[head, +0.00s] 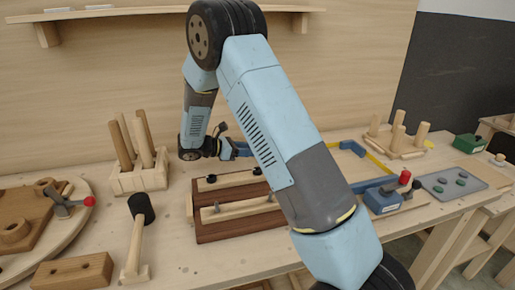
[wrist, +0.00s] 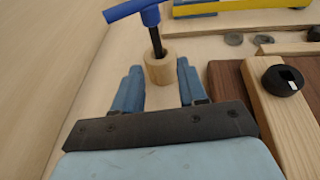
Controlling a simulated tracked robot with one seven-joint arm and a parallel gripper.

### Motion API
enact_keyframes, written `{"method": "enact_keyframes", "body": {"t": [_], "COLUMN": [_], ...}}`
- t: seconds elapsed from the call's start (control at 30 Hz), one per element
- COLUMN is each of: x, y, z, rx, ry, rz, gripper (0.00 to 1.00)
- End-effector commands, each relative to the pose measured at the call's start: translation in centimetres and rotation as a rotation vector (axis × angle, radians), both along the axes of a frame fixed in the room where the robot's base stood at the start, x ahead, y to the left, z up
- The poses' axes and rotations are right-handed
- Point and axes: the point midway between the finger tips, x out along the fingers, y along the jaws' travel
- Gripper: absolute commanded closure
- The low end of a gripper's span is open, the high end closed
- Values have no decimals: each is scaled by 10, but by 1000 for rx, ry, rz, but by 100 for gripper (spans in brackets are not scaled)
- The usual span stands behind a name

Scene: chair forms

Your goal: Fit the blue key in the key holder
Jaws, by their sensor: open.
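The blue key (wrist: 140,10) has a T-shaped handle and a dark shaft. In the wrist view its shaft points down into the top of a round light-wood holder (wrist: 160,69), and the key looks nearly upright. The shaft's lower end is hidden. My gripper (wrist: 158,74) is open, with one blue finger on each side of the wooden holder and gaps showing beside it. The key's handle is beyond and above the fingertips. In the head view my gripper is small and partly hidden by my arm, so the key cannot be made out clearly there.
A dark-brown board with light strips (head: 235,231) lies near my gripper. A peg block (head: 138,178), a mallet (head: 138,222) and a blue vise (head: 383,201) stand around.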

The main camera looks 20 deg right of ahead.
Motion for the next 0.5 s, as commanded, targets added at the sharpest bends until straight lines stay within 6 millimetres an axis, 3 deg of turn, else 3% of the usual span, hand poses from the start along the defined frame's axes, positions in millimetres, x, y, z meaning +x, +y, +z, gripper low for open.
{"method": "enact_keyframes", "body": {"t": [0.3, 0.5], "x": [-5, -7], "y": [55, 76], "z": [24, 33], "rx": [-8, -10], "ry": [-14, -18], "rz": [-4, -7], "gripper": [59, 59]}}
